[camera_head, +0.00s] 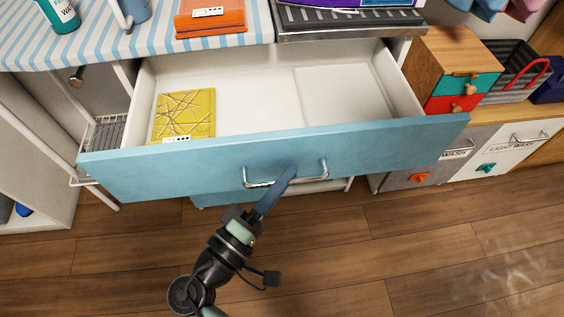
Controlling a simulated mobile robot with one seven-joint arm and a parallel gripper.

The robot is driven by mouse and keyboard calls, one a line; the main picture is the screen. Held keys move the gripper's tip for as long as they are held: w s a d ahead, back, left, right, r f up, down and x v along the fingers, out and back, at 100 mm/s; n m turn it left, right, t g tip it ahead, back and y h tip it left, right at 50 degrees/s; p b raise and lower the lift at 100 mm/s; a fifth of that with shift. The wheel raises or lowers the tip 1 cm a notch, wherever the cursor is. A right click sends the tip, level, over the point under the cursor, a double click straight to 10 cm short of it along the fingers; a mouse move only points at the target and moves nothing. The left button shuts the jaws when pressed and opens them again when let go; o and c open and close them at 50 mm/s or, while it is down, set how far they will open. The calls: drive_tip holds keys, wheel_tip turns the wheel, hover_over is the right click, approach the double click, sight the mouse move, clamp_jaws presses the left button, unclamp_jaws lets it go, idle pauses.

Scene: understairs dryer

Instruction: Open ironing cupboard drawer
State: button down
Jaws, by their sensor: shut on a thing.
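The ironing cupboard drawer (370,152) has a light blue front and a white inside, and it stands well out of the cupboard. A yellow patterned item (185,112) with a white label lies in its left part. A silver bar handle (314,178) is on the drawer front. My gripper (284,177) reaches up from below and is shut on the handle near its middle. The fingers hide part of the handle.
A striped ironing surface (110,45) lies above the drawer at the left. Laundry bins (510,147) and a small wooden box with drawers (445,60) stand at the right. The wooden floor (390,250) in front is clear.

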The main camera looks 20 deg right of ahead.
drive_tip(key=shift+s+a, duration=0.25)
drive_tip(key=shift+s, duration=0.4)
drive_tip(key=c, duration=0.9)
unclamp_jaws()
drive_tip(key=p+v, duration=0.1)
drive_tip(key=v, duration=1.2)
